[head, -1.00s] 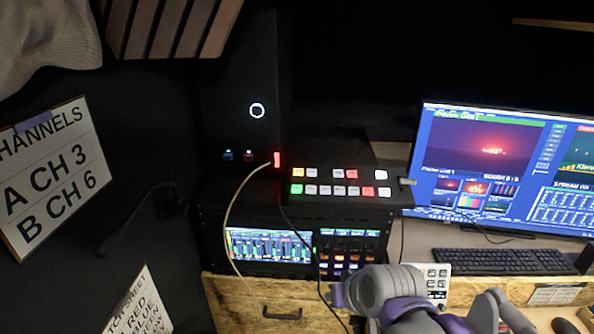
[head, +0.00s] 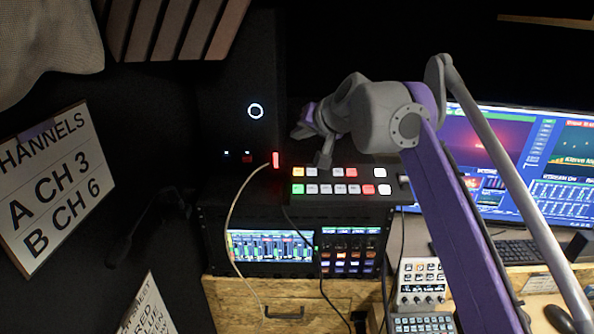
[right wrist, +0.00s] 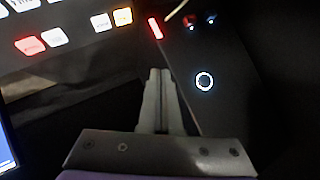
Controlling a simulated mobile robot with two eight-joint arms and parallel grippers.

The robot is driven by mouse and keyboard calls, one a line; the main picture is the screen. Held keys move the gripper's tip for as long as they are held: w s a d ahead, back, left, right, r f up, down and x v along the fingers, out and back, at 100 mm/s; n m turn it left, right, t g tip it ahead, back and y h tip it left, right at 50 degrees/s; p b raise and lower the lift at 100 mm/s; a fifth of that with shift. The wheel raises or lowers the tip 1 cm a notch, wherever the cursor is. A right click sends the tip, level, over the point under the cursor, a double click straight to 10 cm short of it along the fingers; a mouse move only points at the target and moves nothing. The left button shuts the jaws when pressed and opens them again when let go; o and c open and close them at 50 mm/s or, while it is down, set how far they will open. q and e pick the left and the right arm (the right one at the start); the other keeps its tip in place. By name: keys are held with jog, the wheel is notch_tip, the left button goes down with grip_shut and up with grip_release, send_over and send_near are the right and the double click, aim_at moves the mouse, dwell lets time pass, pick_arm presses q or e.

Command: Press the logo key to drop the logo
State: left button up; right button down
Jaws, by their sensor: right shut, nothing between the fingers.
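A black switcher panel (head: 343,199) with two rows of lit keys sits on top of the rack. Its keys are white, red, yellow and green, and it also shows at the upper left of the right wrist view (right wrist: 72,65). No key labels are readable, so I cannot tell which is the logo key. My right gripper (head: 323,162) is shut and empty, pointing down near the panel's back edge. In the right wrist view its fingertips (right wrist: 161,71) are together over a dark surface; contact with a key is not visible. My left gripper is not in view.
A black tower (head: 238,75) with a white ring light stands behind left. The monitor (head: 470,150) is partly covered by my right arm. A small keypad with knobs (head: 422,283) sits at front right. A pale cable (head: 228,225) hangs before the rack screen (head: 270,247).

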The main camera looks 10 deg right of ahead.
jog(key=shift+r, duration=0.1)
dwell(0.3)
jog(key=b, duration=0.5)
send_over(298, 172)
jog(key=s, duration=0.2)
jog(key=f, duration=0.7)
jog(key=shift+s, duration=0.2)
jog(key=shift+w+d+f, duration=0.1)
jog(key=shift+w+f, duration=0.2)
jog(key=shift+f, duration=0.55)
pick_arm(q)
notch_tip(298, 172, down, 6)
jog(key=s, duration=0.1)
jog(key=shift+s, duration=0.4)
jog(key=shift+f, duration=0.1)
pick_arm(e)
jog(key=shift+f, duration=0.1)
jog(key=shift+w+f, duration=0.1)
jog(key=shift+f, duration=0.15)
